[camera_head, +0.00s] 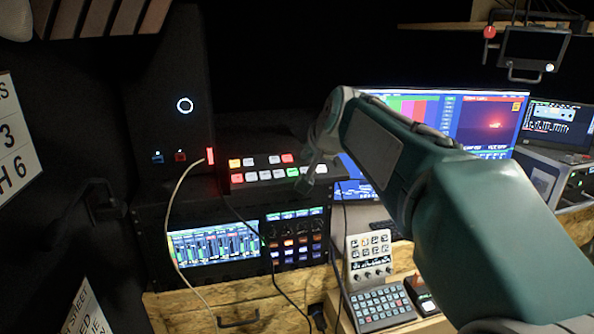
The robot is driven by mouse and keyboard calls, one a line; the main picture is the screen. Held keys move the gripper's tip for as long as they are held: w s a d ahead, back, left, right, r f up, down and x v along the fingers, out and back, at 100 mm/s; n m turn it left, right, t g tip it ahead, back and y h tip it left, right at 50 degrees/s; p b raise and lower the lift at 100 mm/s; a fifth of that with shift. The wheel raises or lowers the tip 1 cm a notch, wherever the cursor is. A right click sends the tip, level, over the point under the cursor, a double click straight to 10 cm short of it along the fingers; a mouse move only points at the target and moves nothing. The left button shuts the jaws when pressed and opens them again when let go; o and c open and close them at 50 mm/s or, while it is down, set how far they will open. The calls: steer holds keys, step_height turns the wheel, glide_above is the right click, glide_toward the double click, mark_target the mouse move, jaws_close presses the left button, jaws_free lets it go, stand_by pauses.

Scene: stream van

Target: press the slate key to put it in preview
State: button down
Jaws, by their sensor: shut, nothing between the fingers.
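The switcher panel (262,184) is a dark box with two rows of lit keys, left of my arm. Its upper row has an orange key (235,163), pale keys and a red key (287,158). The lower row has a red-orange key at the left, several pale keys and a green key (293,172). No label is readable, so I cannot tell which one is the slate key.
A large monitor (487,118) with colour bars stands behind my arm. A rack with a meter screen (213,246) is below the panel. A small mixer (370,257) and a keypad (383,308) sit on the wooden desk. A pale cable (178,190) hangs at the left.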

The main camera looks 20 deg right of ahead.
step_height(320, 180, up, 3)
steer(key=m+t, duration=0.2)
glide_above(302, 167)
steer(key=s, duration=0.4)
steer(key=shift+s+d+f, duration=0.15)
steer(key=shift+d, duration=0.1)
steer(key=shift+f, duration=0.15)
steer(key=shift+w+f, duration=0.35)
steer(key=shift+f, duration=1.05)
steer(key=shift+w+f, duration=0.35)
steer(key=shift+f, duration=1)
steer(key=shift+w+f, duration=0.35)
steer(key=shift+f, duration=1.05)
steer(key=shift+f, duration=0.35)
steer(key=shift+w+f, duration=0.1)
steer(key=shift+f, duration=0.3)
steer(key=shift+r, duration=0.1)
steer(key=shift+s+r, duration=0.2)
steer(key=shift+r, duration=0.55)
